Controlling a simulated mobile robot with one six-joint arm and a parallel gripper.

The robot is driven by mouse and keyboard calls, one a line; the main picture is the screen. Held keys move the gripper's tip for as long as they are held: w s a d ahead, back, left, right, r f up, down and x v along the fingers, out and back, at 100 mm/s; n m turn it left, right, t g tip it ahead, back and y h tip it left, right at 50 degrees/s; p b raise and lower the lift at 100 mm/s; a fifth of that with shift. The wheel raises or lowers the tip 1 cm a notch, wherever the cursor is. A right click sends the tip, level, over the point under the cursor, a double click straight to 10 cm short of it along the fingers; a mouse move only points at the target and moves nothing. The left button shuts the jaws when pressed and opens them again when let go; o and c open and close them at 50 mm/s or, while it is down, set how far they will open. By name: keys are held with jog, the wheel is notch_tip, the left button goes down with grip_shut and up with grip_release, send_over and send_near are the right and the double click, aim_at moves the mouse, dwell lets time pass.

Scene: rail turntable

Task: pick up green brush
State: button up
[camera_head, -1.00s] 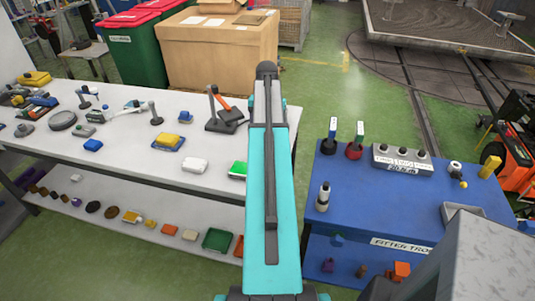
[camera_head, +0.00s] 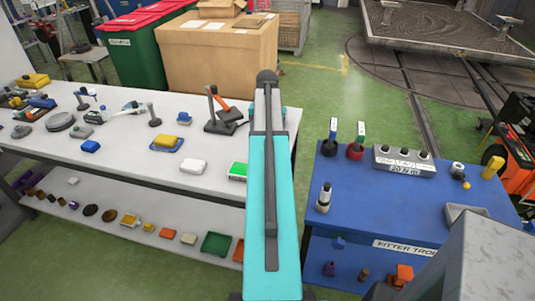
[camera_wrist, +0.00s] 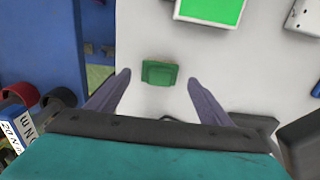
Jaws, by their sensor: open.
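A small green block-like thing (camera_wrist: 159,73), which I take for the green brush, lies on the white bench top in the wrist view. My gripper (camera_wrist: 158,78) is open, with one grey finger to each side of it in the picture. Nothing is held between the fingers. I cannot tell how far above the bench the fingertips are. In the head view my teal arm covers this part of the bench, so neither the green thing nor the fingers can be made out there.
A white item with a green top (camera_head: 237,171) lies near; it also shows in the wrist view (camera_wrist: 210,9). The white bench (camera_head: 110,150) holds a dark stand (camera_head: 222,126) and several tools. The blue fitter trolley (camera_head: 400,215) stands to the right, across a green floor gap.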

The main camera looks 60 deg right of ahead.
jog(key=shift+f+b, duration=0.85)
jog(key=shift+f, duration=0.7)
jog(key=shift+c, duration=0.3)
jog(key=c, duration=1.1)
